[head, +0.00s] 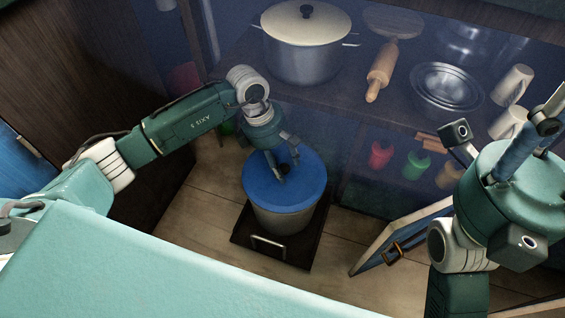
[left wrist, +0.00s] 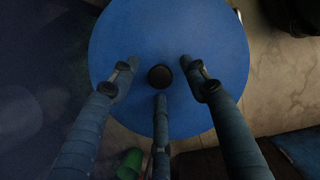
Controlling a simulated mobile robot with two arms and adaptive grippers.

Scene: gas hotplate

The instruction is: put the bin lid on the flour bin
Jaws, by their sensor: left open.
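The round blue bin lid (head: 302,187) lies over the top of the flour bin (head: 284,219), a pale round container standing on a dark base. The lid looks level and roughly centred; I cannot tell if it is fully seated. In the left wrist view the lid (left wrist: 165,35) has a dark knob (left wrist: 160,77) at its middle. My left gripper (head: 284,166) is above the lid, its three fingers spread around the knob with gaps between. My right gripper (head: 546,125) is at the far right, away from the bin; its fingers are partly cut off.
The dark base (head: 268,246) has a metal handle at its front. Behind is a shelf with a large lidded pot (head: 306,48), a rolling pin (head: 381,70), metal bowls (head: 447,88) and mugs (head: 511,86). A blue framed board (head: 405,236) leans right of the bin.

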